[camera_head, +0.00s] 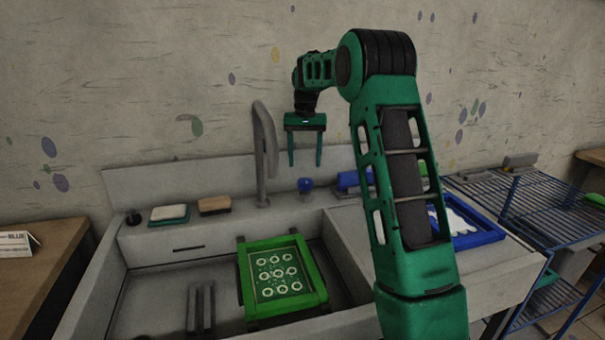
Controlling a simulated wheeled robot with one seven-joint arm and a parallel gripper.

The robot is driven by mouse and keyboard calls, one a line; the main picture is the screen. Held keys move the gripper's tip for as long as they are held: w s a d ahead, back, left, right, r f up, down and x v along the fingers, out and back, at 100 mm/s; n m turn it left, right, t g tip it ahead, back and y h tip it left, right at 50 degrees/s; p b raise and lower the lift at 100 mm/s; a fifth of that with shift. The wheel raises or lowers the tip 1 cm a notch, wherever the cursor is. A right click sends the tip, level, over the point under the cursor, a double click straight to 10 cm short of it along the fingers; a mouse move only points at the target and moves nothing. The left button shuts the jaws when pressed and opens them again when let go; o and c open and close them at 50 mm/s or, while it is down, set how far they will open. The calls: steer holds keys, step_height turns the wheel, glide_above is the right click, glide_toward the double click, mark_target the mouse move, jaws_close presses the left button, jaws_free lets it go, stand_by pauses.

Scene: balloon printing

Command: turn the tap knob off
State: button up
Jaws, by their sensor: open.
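The tap (265,150) is a tall grey curved spout standing at the back ledge of the sink. The tap knob (305,185) is a small blue knob on the ledge, just right of the spout's base. My gripper (305,166) points down with its two green fingers apart and empty. In the picture its fingertips are a little above the knob; I cannot tell the depth between them. My arm covers part of the counter to the right.
A green frame (241,275) with white rings lies in the sink basin (150,290). A sponge (168,213) and a brown-topped brush (214,205) lie on the ledge left of the tap. A blue tray (482,238) and a blue wire rack (535,210) are at right.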

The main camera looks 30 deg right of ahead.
steer(key=shift+r, duration=1.8)
steer(key=s+a, duration=0.2)
steer(key=s, duration=1.5)
steer(key=s+a, duration=0.3)
steer(key=s, duration=1.4)
steer(key=s+a+f, duration=0.2)
steer(key=s+f, duration=0.2)
steer(key=s, duration=0.2)
steer(key=s+a+f, duration=0.1)
steer(key=s+f, duration=0.3)
steer(key=s, duration=0.3)
steer(key=shift+s+a, duration=0.25)
steer(key=shift+a, duration=0.15)
